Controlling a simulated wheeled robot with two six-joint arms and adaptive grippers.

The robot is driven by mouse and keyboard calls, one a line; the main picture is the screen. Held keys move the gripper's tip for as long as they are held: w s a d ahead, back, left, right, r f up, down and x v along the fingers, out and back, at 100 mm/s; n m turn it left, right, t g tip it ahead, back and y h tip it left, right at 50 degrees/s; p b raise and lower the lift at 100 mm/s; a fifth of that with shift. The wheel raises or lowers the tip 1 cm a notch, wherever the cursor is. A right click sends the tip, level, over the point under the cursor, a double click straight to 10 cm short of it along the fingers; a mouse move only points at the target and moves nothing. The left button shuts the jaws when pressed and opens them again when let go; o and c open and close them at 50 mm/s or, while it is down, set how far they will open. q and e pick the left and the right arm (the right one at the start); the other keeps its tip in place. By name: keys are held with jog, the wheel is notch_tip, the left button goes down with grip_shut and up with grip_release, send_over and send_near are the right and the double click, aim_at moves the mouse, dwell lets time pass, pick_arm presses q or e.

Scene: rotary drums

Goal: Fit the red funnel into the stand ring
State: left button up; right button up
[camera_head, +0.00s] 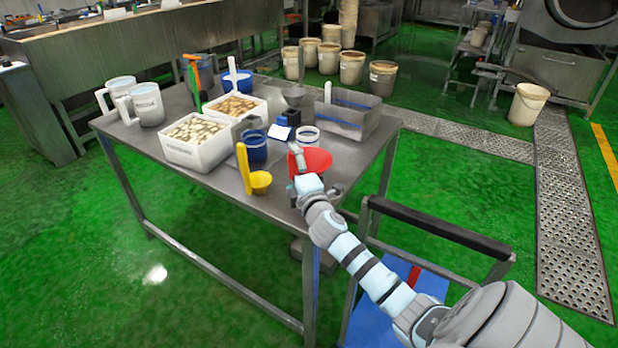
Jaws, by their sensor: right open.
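The red funnel (318,158) is near the right front edge of the steel table (200,184). It is partly hidden behind my right gripper (296,160). My right gripper is open, at the funnel's left side; I cannot tell whether it touches it. A small dark piece (335,191) shows beside my right wrist at the table edge; I cannot tell whether it belongs to the stand. I cannot make out the stand ring clearly. My left gripper is not in view.
A yellow scoop (259,180), a blue cup (254,146) and a white-and-blue jar (308,137) stand close by. A cart with a black handle (440,228) stands right of the table.

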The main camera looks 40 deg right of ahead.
jog(key=shift+s, duration=0.1)
jog(key=c, duration=1.7)
jog(key=shift+o, duration=0.2)
jog(key=shift+r, duration=0.1)
